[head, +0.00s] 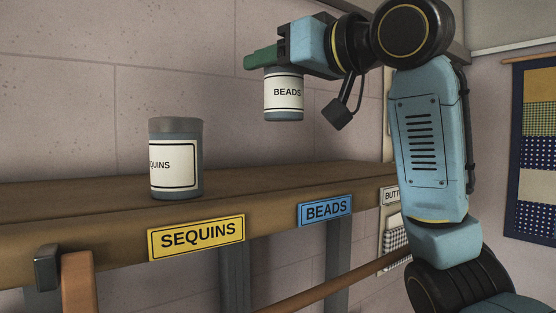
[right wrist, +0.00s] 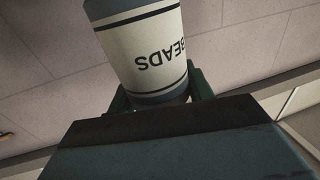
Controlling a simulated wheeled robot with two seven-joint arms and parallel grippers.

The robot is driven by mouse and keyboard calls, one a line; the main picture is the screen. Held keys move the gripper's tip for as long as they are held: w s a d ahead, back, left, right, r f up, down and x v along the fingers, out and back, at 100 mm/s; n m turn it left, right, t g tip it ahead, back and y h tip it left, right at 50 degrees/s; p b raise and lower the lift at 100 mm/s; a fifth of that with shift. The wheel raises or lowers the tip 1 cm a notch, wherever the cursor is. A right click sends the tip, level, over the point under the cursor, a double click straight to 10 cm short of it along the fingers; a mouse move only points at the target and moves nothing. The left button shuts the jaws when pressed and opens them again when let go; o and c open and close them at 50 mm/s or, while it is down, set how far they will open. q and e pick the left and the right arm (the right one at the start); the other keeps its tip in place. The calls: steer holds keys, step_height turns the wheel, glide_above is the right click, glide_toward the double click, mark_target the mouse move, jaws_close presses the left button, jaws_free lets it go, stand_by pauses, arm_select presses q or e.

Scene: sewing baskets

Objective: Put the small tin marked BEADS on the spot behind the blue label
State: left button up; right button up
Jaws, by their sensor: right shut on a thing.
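The small grey tin marked BEADS (head: 284,97) is upright in the air above the shelf, its white label facing me. My right gripper (head: 264,60) is shut on it near its top, with green fingers; the tin (right wrist: 145,45) also fills the upper part of the right wrist view between the fingers (right wrist: 160,95). The blue label reading BEADS (head: 325,210) is on the front edge of the wooden shelf (head: 110,198), below and to the right of the tin. The shelf top behind that label looks bare. My left gripper is not in view.
A larger grey SEQUINS tin (head: 176,160) stands on the shelf behind the yellow SEQUINS label (head: 196,236), left of the held tin. A white label (head: 390,194), partly hidden by my right arm, sits farther right. A stone-block wall is behind the shelf.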

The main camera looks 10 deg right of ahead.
mark_target(278, 120)
steer(key=f, duration=0.2)
steer(key=s+f, duration=0.1)
steer(key=f, duration=0.1)
steer(key=shift+s, duration=0.2)
steer(key=shift+w+f, duration=0.15)
steer(key=shift+f, duration=0.2)
step_height(278, 120, down, 3)
steer(key=shift+f, duration=0.2)
steer(key=shift+w+f, duration=0.1)
steer(key=shift+f, duration=0.15)
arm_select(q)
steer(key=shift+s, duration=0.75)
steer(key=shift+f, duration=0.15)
arm_select(e)
steer(key=shift+f, duration=0.1)
steer(key=o, duration=0.8)
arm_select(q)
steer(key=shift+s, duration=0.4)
arm_select(e)
steer(key=o, duration=0.3)
steer(key=shift+o, duration=0.2)
